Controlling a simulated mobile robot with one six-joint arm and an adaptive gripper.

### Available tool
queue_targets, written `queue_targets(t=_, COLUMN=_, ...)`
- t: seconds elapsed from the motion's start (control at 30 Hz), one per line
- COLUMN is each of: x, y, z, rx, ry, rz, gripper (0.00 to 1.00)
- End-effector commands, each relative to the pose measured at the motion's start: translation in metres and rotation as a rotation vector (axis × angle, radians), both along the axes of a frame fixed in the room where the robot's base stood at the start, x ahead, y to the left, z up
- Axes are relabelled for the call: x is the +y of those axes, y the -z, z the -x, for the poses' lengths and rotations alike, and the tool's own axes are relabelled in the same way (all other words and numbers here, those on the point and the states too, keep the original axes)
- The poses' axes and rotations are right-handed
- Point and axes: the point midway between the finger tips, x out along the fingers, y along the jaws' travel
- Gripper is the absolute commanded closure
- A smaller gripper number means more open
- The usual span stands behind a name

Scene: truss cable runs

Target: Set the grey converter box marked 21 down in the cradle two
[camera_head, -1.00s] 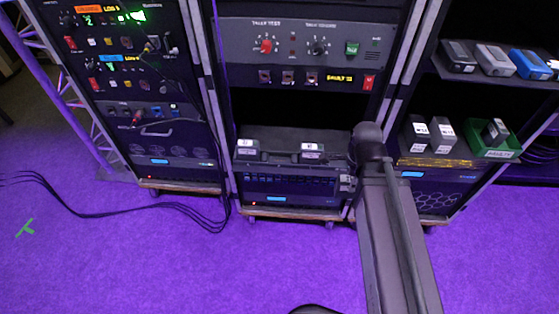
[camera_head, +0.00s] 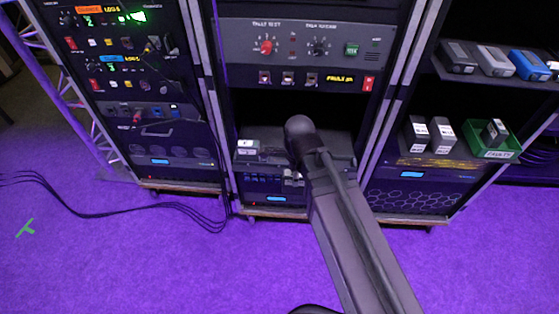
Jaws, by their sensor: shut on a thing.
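My arm reaches into the lower bay of the middle rack. My gripper (camera_head: 293,178) shows only as a small grey part below the rounded joint, in front of the lower unit. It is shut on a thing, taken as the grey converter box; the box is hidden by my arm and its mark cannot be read. On the shelf of that bay, a low dark cradle with a white label (camera_head: 246,145) shows left of my arm. Another labelled cradle to its right is now covered by my arm. The label numbers are too small to read.
Two grey boxes with white labels (camera_head: 430,135) stand on the right rack's lower shelf, beside a green bin (camera_head: 490,143) holding a dark box. Grey and blue boxes (camera_head: 493,59) lie on the shelf above. Black cables (camera_head: 150,208) run over the purple floor at left.

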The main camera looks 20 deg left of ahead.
Motion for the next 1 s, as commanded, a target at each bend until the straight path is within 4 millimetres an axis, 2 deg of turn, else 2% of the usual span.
queue_targets(t=0.13, x=0.008, y=0.000, z=0.003, rx=0.000, ry=-0.001, rz=0.000, gripper=1.00)
queue_targets(t=0.63, x=0.012, y=0.000, z=0.000, rx=0.000, ry=0.000, rz=0.000, gripper=1.00)
queue_targets(t=0.77, x=0.019, y=0.002, z=-0.012, rx=0.000, ry=0.000, rz=0.000, gripper=1.00)
queue_targets(t=1.0, x=0.044, y=0.006, z=-0.047, rx=0.000, ry=0.000, rz=0.000, gripper=1.00)
